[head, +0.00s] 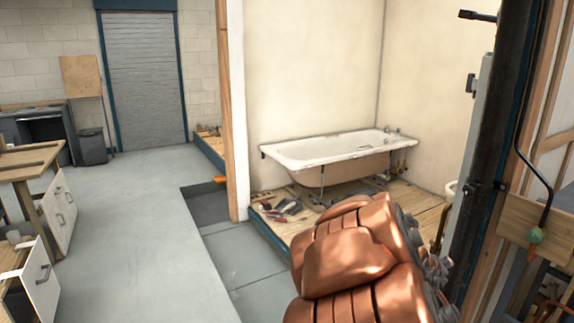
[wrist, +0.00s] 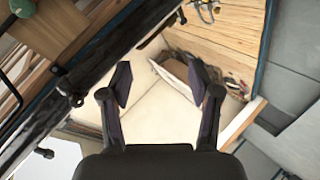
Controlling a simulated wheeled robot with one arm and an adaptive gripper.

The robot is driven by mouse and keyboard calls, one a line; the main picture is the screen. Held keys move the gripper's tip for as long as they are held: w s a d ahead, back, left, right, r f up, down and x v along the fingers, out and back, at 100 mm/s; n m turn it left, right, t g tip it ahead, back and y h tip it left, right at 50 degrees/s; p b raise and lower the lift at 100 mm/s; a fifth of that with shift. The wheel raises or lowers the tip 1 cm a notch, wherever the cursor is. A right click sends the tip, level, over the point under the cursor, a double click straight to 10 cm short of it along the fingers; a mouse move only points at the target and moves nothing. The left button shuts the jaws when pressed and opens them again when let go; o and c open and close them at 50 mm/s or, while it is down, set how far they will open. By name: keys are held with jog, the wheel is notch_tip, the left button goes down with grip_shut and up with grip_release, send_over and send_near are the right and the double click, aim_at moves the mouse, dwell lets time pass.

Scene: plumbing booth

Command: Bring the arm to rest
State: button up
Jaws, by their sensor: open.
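My gripper (wrist: 160,86) shows in the wrist view with its two dark fingers spread apart. Nothing is held between them, and no object touches the fingertips. Behind the fingers are pale wall surfaces and the wooden floor (wrist: 222,30) of the booth, seen at a tilt. In the head view, the orange-brown padded part of my arm (head: 350,255) rises from the bottom, right of the middle. My gripper is not seen in the head view.
A white bathtub (head: 330,148) stands on a raised wooden platform (head: 300,228) with tools (head: 285,207) near its left edge. A dark upright post (head: 478,150) stands close at the right. Drawer units (head: 62,212) stand at the left. The grey floor (head: 150,220) between is clear.

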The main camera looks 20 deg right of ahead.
jog(key=w+a+f+y+p, duration=0.15)
jog(key=a+y, duration=0.35)
jog(key=a, duration=1)
jog(key=s+a+r+g+y+p, duration=0.1)
jog(key=s+a, duration=0.3)
jog(key=a, duration=0.5)
jog(key=s+a+r+n+g+y+p, duration=0.1)
jog(key=s+a+y, duration=0.3)
jog(key=a, duration=0.6)
jog(key=shift+s+a+r+g+y+p, duration=0.2)
jog(key=shift+s+a+g+y+p, duration=0.1)
jog(key=shift+s+g+p, duration=0.15)
jog(key=s+a+r+g, duration=0.1)
jog(key=s, duration=0.2)
jog(key=s+a+r+g+p, duration=0.1)
jog(key=s+a, duration=0.1)
jog(key=s, duration=0.2)
jog(key=s+a+r+n+g, duration=0.1)
jog(key=s+a, duration=0.1)
jog(key=s, duration=0.2)
jog(key=shift+s+r, duration=0.1)
jog(key=shift+c, duration=0.2)
